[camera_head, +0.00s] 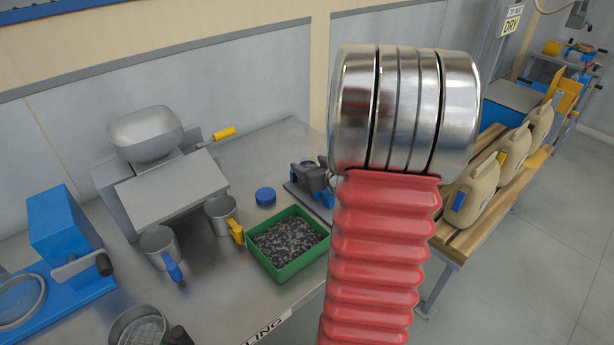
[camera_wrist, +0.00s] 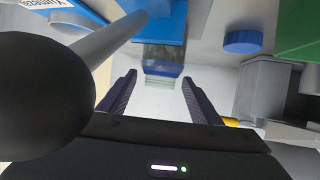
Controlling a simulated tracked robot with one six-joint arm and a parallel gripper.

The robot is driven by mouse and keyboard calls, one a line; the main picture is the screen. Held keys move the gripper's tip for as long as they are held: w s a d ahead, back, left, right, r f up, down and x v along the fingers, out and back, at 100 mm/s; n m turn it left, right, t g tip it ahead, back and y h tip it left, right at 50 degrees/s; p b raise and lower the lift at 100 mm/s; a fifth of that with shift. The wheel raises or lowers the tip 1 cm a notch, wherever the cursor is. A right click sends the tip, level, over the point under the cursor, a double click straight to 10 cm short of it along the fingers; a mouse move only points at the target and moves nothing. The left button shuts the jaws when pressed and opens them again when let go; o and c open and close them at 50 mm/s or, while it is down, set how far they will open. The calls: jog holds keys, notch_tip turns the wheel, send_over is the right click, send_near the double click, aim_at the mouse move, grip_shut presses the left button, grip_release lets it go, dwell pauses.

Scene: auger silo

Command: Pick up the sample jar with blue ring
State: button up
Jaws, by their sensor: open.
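My gripper (camera_wrist: 158,78) is in the wrist view, its two dark fingers apart with nothing clamped. Beyond and between the fingertips is a small clear, greenish glass-like piece (camera_wrist: 161,82) under a blue part (camera_wrist: 163,48). I cannot tell whether it is the sample jar with the blue ring or part of a blue device. No jar with a blue ring can be made out for sure in the head view, where my red bellows arm hides the middle of the bench and my gripper.
A black knob (camera_wrist: 45,95) on a grey rod is close at the left of the wrist view. A blue lid (camera_head: 265,196), green tray (camera_head: 280,268) of dark grains, and metal cups (camera_head: 162,247) with coloured handles stand on the bench. Beige jugs (camera_head: 474,190) stand at right.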

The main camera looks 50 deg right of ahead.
jog(key=shift+x, duration=0.9)
jog(key=shift+c, duration=0.6)
jog(key=c, duration=0.9)
jog(key=shift+c, duration=0.4)
jog(key=shift+r, duration=0.25)
jog(key=c, duration=0.4)
jog(key=shift+o, duration=0.2)
notch_tip(320, 180, up, 18)
jog(key=shift+f, duration=0.2)
